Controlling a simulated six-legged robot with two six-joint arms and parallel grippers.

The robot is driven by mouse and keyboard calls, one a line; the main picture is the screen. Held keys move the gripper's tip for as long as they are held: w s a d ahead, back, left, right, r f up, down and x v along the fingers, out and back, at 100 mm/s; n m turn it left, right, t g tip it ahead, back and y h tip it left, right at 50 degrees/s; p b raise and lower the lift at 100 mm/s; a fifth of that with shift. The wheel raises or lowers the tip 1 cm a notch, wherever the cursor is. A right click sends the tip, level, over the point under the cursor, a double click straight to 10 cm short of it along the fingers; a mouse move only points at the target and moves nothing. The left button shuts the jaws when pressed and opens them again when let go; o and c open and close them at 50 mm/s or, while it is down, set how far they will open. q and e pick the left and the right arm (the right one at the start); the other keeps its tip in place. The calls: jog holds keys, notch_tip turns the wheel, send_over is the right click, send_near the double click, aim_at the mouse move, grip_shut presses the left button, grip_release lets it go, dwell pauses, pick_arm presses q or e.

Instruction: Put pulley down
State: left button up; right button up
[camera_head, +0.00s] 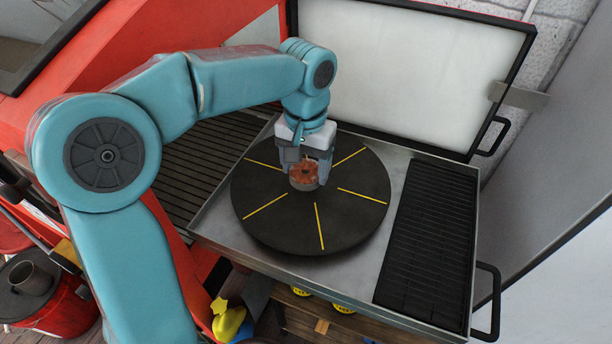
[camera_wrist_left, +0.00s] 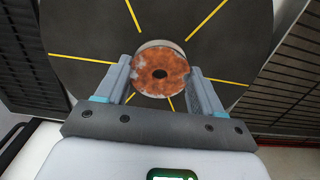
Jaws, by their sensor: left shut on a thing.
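The pulley (camera_head: 303,177) is a small round part with a rusty orange-brown top face and a pale metal rim. It is at the middle of a black round turntable (camera_head: 350,213) with yellow radial lines. My left gripper (camera_head: 304,170) reaches down over it and is shut on it. In the left wrist view the pulley (camera_wrist_left: 161,72) sits between the two grey fingers (camera_wrist_left: 160,84), with a dark hole at its centre. I cannot tell whether its underside touches the turntable. My right gripper is not in view.
The turntable stands in a metal tray (camera_head: 385,258) with a black slotted mat (camera_head: 430,240) at its right and an upright white lid (camera_head: 410,75) behind. Black handles stick out at the right. A red bucket (camera_head: 55,307) stands at lower left. The turntable around the pulley is clear.

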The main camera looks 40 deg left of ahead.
aim_at(306, 177)
pick_arm(q)
jog(key=f, duration=0.2)
jog(key=shift+s+f, duration=0.2)
jog(key=shift+f, duration=0.2)
jog(key=shift+w, duration=0.15)
jog(key=shift+f, duration=0.25)
jog(key=o, duration=1.2)
jog(key=shift+r, duration=0.1)
jog(key=shift+o, duration=0.2)
